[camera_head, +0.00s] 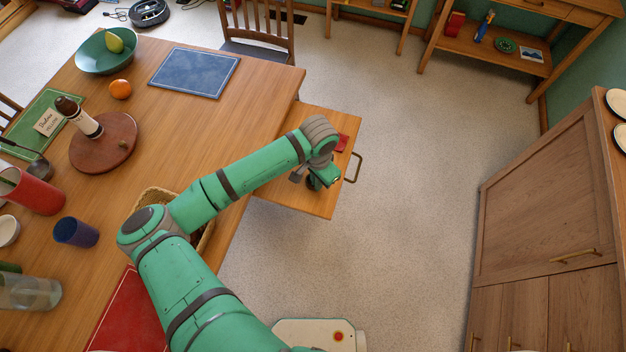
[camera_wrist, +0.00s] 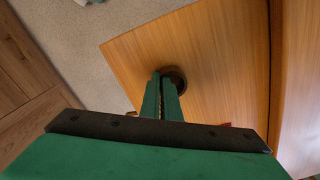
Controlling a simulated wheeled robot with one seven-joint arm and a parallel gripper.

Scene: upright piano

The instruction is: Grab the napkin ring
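In the wrist view a dark brown round thing (camera_wrist: 178,78), which looks like the napkin ring, sits on a light wooden surface at my fingertips. My gripper (camera_wrist: 163,82) points down at it, with its two green fingers close together and a thin gap between them. The fingers overlap the ring's near left side, and I cannot tell whether they pinch its wall. In the head view my gripper (camera_head: 320,182) is low over the pulled-out wooden drawer (camera_head: 304,205). The ring is mostly hidden there by my gripper and arm.
The drawer has a metal handle (camera_head: 354,168) on its right and a red item (camera_head: 342,143) near its back. The wooden table (camera_head: 200,130) adjoins it on the left, holding a woven basket (camera_head: 207,232) partly behind my arm. Open floor (camera_head: 410,200) lies to the right.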

